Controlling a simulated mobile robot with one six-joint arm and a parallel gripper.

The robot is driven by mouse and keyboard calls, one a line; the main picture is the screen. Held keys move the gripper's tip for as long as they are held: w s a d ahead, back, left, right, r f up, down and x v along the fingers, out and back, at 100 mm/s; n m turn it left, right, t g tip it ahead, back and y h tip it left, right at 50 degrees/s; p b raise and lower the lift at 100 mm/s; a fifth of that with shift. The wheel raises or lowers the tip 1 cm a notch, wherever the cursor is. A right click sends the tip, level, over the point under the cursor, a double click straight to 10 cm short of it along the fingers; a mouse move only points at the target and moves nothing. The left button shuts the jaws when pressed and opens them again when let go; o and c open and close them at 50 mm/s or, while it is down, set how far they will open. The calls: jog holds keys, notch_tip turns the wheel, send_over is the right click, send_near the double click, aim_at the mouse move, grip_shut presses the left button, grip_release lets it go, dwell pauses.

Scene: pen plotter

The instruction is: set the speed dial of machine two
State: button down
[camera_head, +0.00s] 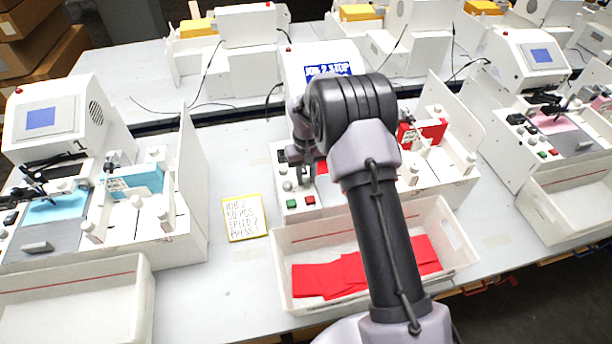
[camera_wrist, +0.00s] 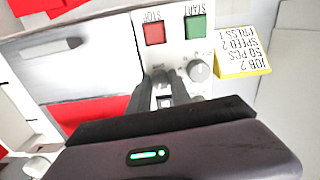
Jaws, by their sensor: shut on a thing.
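Machine two's control panel (camera_head: 283,155) shows in the head view, partly behind my arm. In the wrist view it has a red STOP button (camera_wrist: 155,33), a green START button (camera_wrist: 195,26) and a round grey dial (camera_wrist: 199,69). My gripper (camera_wrist: 164,92) is shut on a second small grey knob (camera_wrist: 161,76), left of that dial in the wrist view. The fingers hide most of this knob, and I cannot read a label or setting on either. In the head view my gripper (camera_head: 303,170) is low over the panel.
A yellow-edged note (camera_head: 243,217) beside the machine seems to read job 2, 50 pcs, speed 2, press 1. A white bin (camera_head: 290,240) with red sheets (camera_head: 325,278) stands in front. Similar machines stand left and right.

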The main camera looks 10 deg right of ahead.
aim_at(306, 179)
jog(key=n, duration=0.4)
jog(key=shift+r+p, duration=0.1)
jog(key=shift+p, duration=0.2)
jog(key=shift+n, duration=1.9)
jog(key=shift+p, duration=0.3)
jog(key=c, duration=1.2)
grip_release()
jog(key=shift+o, duration=0.2)
notch_tip(306, 179, up, 17)
jog(key=p, duration=0.2)
jog(key=shift+r, duration=0.2)
